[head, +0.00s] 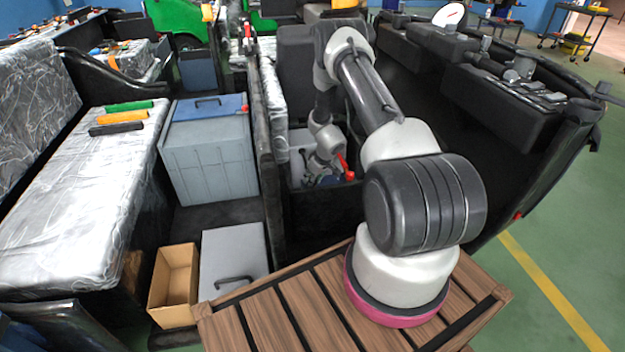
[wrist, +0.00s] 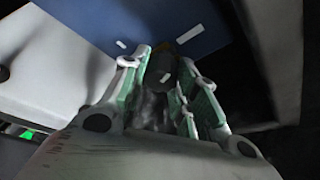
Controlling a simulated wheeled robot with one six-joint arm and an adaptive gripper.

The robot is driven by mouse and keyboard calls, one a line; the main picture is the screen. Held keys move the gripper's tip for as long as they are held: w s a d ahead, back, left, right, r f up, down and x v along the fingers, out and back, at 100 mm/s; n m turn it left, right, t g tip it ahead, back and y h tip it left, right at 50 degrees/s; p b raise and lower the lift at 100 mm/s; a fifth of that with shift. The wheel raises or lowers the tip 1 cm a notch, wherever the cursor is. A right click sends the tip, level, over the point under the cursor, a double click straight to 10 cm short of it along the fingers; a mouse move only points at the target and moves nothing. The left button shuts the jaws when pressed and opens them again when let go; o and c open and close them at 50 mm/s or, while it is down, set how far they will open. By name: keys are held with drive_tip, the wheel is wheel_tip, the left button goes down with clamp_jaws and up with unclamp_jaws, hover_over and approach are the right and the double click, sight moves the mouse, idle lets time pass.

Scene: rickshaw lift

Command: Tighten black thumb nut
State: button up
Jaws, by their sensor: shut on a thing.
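The black thumb nut (wrist: 163,75) is a small dark piece between my fingertips in the wrist view. It stands in front of a blue surface (wrist: 190,28) with small white marks. My gripper (wrist: 167,63) is shut on it, with one green-padded finger on either side. The nut's lower part is in shadow, and its thread cannot be seen. In the head view my gripper (head: 322,178) reaches down into the compartment behind the dark partition. The nut is too small to make out there.
A red handle (head: 346,168) stands close right of my gripper. A grey box with a blue lid (head: 208,150), a cardboard box (head: 174,284) and a grey case (head: 233,258) are to the left. The plastic-covered seat (head: 85,205) holds several coloured bars.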

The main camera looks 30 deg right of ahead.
drive_tip(key=shift+m+h, duration=0.7)
drive_tip(key=shift+m, duration=1.2)
drive_tip(key=o, duration=0.7)
drive_tip(key=shift+o, duration=0.2)
drive_tip(key=shift+r, duration=0.1)
drive_tip(key=v, duration=1.1)
drive_tip(key=shift+s+r, duration=0.3)
drive_tip(key=shift+s, duration=0.05)
